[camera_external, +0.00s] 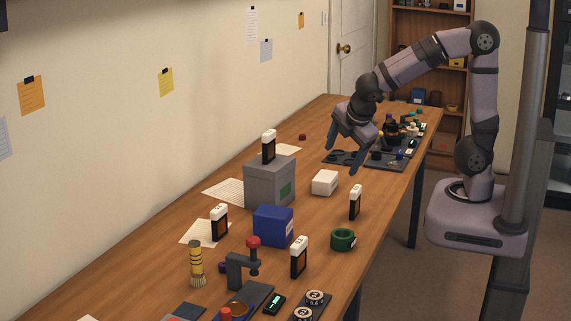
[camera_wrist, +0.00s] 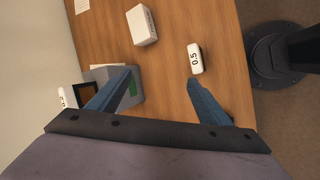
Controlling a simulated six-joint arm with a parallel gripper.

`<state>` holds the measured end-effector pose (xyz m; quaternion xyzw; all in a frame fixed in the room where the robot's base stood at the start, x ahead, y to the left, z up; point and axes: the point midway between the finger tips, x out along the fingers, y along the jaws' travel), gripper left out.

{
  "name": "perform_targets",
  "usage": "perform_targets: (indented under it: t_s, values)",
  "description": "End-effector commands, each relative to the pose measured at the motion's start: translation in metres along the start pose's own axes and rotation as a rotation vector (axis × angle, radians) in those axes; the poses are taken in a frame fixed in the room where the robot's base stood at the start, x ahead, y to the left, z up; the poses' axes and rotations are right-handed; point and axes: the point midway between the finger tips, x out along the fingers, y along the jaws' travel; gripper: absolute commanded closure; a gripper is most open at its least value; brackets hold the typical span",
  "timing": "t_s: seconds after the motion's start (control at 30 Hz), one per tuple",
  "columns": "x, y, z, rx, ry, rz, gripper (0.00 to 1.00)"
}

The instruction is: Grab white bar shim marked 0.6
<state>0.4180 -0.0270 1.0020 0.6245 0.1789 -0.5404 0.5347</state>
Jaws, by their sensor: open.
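Several upright black pieces with white tops and orange-brown windows stand about. One (camera_external: 355,203) is on the table's right; another (camera_external: 269,147) is on the grey box (camera_external: 262,184). Two more stand nearer the camera, at left (camera_external: 219,223) and front (camera_external: 299,258). In the wrist view, a white top reads 0.5 (camera_wrist: 195,59); the mark on the piece at the grey box (camera_wrist: 67,97) is unreadable. I cannot read 0.6 on any of these tops. My gripper (camera_external: 342,159) is open and empty above the table; its blue fingers also show in the wrist view (camera_wrist: 158,77).
A white box (camera_external: 325,182) lies on the table below my gripper. A blue box (camera_external: 273,226), green ring (camera_external: 343,240) and dark clamp-like stand (camera_external: 240,271) are nearer the camera. A dark tray (camera_external: 338,157) with small parts lies behind. Bare wood separates these things.

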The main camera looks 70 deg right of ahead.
Motion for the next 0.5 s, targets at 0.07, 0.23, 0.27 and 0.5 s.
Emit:
perform_targets:
  t_s: [0.07,0.23,0.27,0.5]
  values:
    - [0.018,0.02,-0.036,-0.27,0.013,0.132,0.28]
    - [0.015,0.061,-0.119,-0.817,0.001,0.421,0.28]
    - [0.013,0.065,-0.133,-0.9,-0.007,0.468,0.28]
    - [-0.012,0.075,-0.227,-1.408,-0.091,0.77,0.28]
